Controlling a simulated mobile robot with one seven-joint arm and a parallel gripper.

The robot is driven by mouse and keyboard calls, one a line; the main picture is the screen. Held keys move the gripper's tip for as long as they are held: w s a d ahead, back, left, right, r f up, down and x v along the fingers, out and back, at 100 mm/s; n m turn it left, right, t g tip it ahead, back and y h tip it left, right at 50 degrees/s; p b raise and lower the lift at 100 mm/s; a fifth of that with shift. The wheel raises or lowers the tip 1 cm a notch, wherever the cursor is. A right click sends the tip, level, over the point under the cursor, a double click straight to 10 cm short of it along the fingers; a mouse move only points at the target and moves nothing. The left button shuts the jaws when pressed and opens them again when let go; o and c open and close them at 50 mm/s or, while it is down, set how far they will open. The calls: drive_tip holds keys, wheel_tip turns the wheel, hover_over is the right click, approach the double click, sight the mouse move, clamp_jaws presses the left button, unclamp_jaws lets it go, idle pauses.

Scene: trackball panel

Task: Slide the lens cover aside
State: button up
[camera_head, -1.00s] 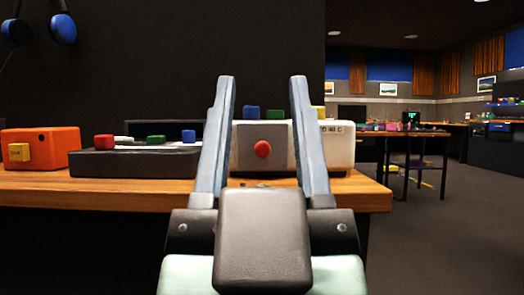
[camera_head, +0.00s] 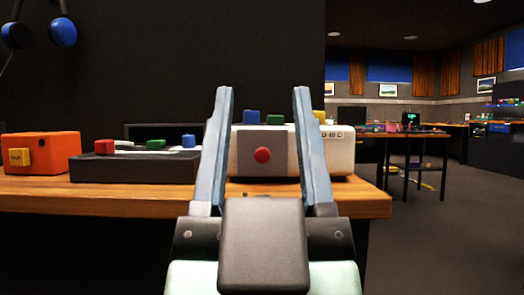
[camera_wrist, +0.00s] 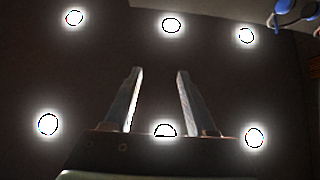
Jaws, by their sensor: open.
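A white box (camera_head: 337,152) stands on the wooden table (camera_head: 110,196). A grey plate (camera_head: 276,138) with a round red knob (camera_head: 263,155) covers part of its front and looks like the lens cover. No lens can be seen. My gripper (camera_head: 262,90) is open, its two pale blue fingers pointing up. In the head view the fingers frame the plate and knob, with the left one overlapping the box's left side. Nothing is between the fingers, and they appear nearer to me than the box. In the wrist view my gripper (camera_wrist: 157,70) is open against a dark ceiling.
Blue (camera_head: 252,117) and green (camera_head: 274,119) blocks show at the top of the box. A dark panel (camera_head: 130,169) with coloured buttons stands to the left, then an orange box (camera_head: 37,151). Headphones (camera_head: 62,32) hang upper left. Floor is open at the right.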

drive_tip(key=w+r+g+h+p, duration=0.1)
drive_tip(key=w+r+p, duration=0.2)
drive_tip(key=w+p, duration=0.35)
drive_tip(key=g+p, duration=0.4)
drive_tip(key=p, duration=2.1)
hover_over(263, 156)
drive_tip(key=s+d, duration=0.2)
drive_tip(key=s, duration=0.2)
wheel_tip(263, 156, down, 2)
drive_tip(key=f, duration=0.1)
drive_tip(key=s+a+f+g+y+p, duration=0.15)
drive_tip(key=s+f+g+p, duration=0.3)
drive_tip(key=s+p, duration=1.1)
drive_tip(key=shift+h, duration=0.25)
drive_tip(key=w+p, duration=0.1)
drive_tip(key=w, duration=0.5)
drive_tip(key=w+p, duration=0.1)
drive_tip(key=w, duration=0.5)
drive_tip(key=w+p, duration=0.2)
drive_tip(key=w, duration=0.4)
drive_tip(key=shift+w+a+f, duration=0.15)
drive_tip(key=shift+w+a, duration=0.1)
clamp_jaws()
